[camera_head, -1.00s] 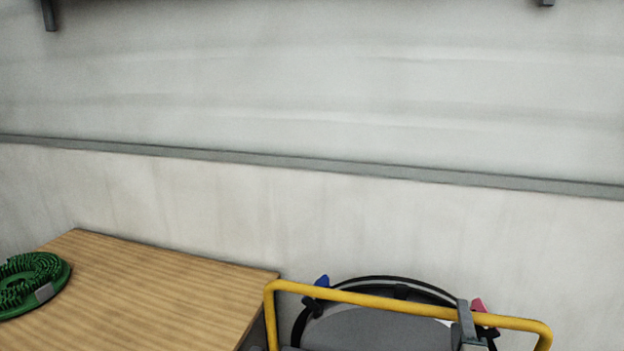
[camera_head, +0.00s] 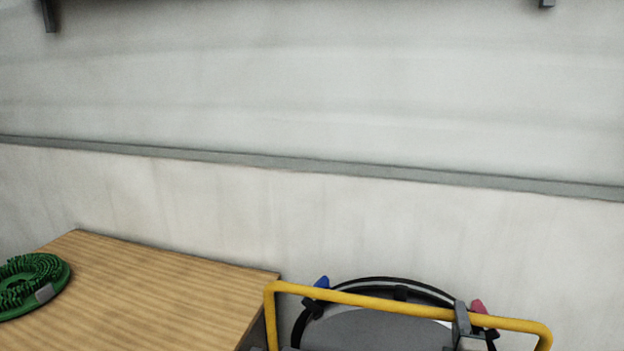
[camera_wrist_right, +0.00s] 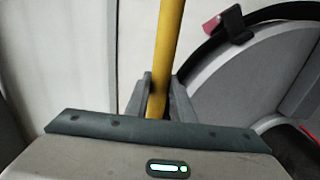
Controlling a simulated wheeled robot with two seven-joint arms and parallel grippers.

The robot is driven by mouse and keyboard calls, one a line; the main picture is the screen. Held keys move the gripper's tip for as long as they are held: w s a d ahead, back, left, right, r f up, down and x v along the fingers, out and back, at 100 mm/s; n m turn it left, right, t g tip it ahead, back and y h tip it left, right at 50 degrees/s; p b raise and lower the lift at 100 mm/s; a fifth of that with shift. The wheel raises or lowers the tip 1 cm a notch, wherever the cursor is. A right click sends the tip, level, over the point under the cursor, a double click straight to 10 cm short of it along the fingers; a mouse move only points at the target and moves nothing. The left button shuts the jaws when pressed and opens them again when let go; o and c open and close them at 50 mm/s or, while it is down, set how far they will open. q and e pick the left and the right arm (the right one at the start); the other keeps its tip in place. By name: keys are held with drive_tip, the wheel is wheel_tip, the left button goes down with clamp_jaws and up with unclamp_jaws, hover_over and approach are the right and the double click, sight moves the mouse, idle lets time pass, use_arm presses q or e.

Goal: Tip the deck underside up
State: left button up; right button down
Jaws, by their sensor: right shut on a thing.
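The deck (camera_head: 380,331) is a grey rounded body with a black rim, standing low at the right of the head view. Its lower part is cut off by the frame edge. A yellow bar handle (camera_head: 370,301) runs across in front of it. My right gripper (camera_head: 462,318) is shut on the yellow bar near its right end. In the right wrist view, the yellow bar (camera_wrist_right: 168,60) passes between the two fingers (camera_wrist_right: 155,98), with the grey deck (camera_wrist_right: 240,85) behind at the right. My left gripper is not in view.
A wooden table (camera_head: 160,290) stands at the left, with a green bristled round brush (camera_head: 35,283) on it. A blue tab (camera_head: 322,282) and a pink tab (camera_head: 477,306) sit at the deck's rim. A pale wall (camera_head: 300,220) with a grey rail closes the back.

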drive_tip(key=shift+s+a+f, duration=0.1)
drive_tip(key=shift+s+a, duration=0.05)
drive_tip(key=shift+s, duration=0.3)
drive_tip(key=p+v, duration=0.2)
drive_tip(key=v, duration=0.4)
drive_tip(key=shift+s+f, duration=0.2)
drive_tip(key=shift+f, duration=0.05)
drive_tip(key=s+a+f, duration=0.2)
drive_tip(key=s, duration=0.5)
drive_tip(key=shift+f, duration=0.1)
